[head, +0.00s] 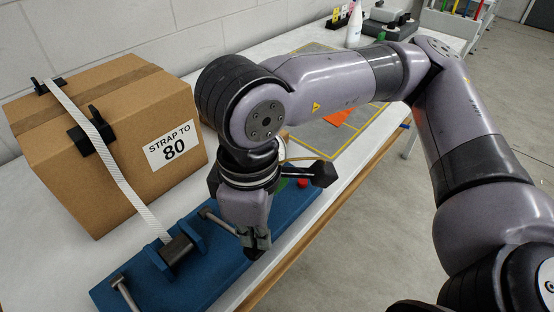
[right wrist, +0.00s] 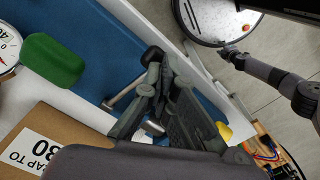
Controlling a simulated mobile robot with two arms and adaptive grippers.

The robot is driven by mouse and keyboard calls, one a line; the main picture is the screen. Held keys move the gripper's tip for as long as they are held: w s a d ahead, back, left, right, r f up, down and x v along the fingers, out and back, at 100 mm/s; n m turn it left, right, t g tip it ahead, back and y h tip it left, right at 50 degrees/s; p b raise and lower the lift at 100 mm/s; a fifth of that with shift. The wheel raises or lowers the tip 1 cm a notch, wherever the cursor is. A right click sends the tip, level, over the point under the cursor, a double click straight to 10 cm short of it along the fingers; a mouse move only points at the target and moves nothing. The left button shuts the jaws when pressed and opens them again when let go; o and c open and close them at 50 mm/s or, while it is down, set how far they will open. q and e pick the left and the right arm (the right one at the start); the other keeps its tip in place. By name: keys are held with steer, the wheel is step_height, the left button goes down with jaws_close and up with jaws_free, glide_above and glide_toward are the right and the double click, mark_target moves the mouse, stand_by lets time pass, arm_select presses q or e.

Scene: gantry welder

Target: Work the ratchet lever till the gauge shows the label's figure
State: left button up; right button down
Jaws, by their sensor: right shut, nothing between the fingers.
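A cardboard box (head: 110,140) with a "STRAP TO 80" label (head: 172,145) stands at the left. A white strap (head: 125,185) runs over it to a dark ratchet (head: 177,249) on a blue base (head: 215,262). A metal lever rod (head: 218,222) reaches toward my right gripper (head: 255,246). In the right wrist view this gripper (right wrist: 160,100) is shut and empty, beside a metal rod (right wrist: 126,88) with a black knob (right wrist: 152,54); contact is unclear. The gauge (right wrist: 6,48) shows only partly in that view; its reading cannot be told.
A green block (right wrist: 52,60) sits by the gauge. Another metal rod (head: 124,294) stands at the base's near end. A red button (head: 302,183) is beyond my right gripper. A white bottle (head: 355,25) stands at the far end of the white bench. Open floor lies right.

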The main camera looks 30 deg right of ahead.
step_height(320, 180, up, 3)
steer(key=shift+f+p, duration=0.15)
steer(key=shift+p, duration=0.5)
arm_select(q)
steer(key=shift+a+r+p, duration=0.1)
steer(key=shift+r+p, duration=2)
steer(key=shift+r, duration=0.85)
arm_select(e)
step_height(320, 180, up, 8)
arm_select(q)
steer(key=shift+a, duration=0.15)
arm_select(e)
steer(key=shift+f, duration=0.1)
